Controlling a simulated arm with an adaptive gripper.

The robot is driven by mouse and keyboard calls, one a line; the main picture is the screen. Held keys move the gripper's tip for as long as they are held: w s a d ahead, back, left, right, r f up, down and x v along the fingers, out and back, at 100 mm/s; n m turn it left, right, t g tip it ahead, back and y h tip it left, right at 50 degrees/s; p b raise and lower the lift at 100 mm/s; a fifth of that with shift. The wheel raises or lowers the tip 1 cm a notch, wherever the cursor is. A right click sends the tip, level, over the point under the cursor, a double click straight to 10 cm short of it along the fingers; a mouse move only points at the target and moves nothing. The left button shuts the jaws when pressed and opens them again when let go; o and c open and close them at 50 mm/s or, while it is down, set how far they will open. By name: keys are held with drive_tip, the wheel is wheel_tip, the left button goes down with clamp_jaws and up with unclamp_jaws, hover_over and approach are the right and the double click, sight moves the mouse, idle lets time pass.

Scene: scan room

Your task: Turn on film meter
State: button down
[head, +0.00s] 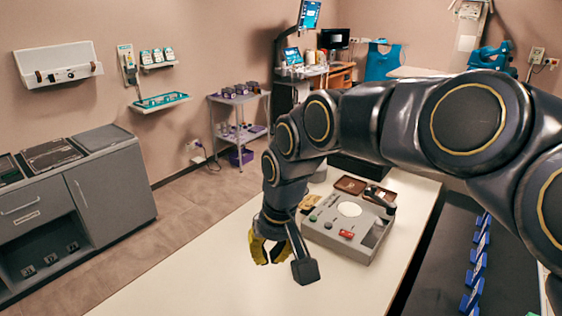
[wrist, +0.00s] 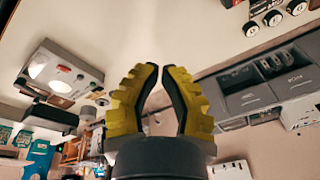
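The film meter is most likely the grey box (head: 340,232) on the cream table. It has a round white window, a red rocker switch (head: 346,234), a green button (head: 312,218), small knobs and a dark arm at its far right. In the wrist view, the grey box (wrist: 88,84) shows at the left. My gripper (head: 268,258) has yellow fingers and hangs over the table, left of the box and apart from it. In the wrist view, its fingertips (wrist: 161,68) come close together with nothing between them. Whether the switch is on cannot be told.
Brown trays (head: 350,185) lie behind the box on the table (head: 215,275). The table's left and front are clear. A dark surface with blue holders (head: 478,262) is on the right. Grey cabinets (head: 110,180) and a small shelf cart (head: 240,125) stand at the left and back.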

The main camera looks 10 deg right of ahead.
drive_tip(key=w+d+f+m+t+h, duration=0.15)
drive_tip(key=w+f, duration=0.35)
drive_tip(key=w, duration=0.5)
drive_tip(key=w+d+f+m+t, duration=0.1)
drive_tip(key=w+f+m, duration=0.25)
drive_tip(key=w, duration=0.65)
drive_tip(key=w+d+f+m+h, duration=0.1)
drive_tip(key=d+h, duration=0.1)
drive_tip(key=d, duration=0.4)
drive_tip(key=w+d+f+m+t+h, duration=0.1)
drive_tip(key=w+d+f+m+h, duration=0.1)
drive_tip(key=d, duration=0.4)
drive_tip(key=w+d+f+m+h, duration=0.1)
drive_tip(key=d+f+h, duration=0.1)
drive_tip(key=d, duration=0.4)
drive_tip(key=shift+w+d+f+h, duration=0.15)
drive_tip(key=shift+w+f+h, duration=0.15)
drive_tip(key=shift+h, duration=0.45)
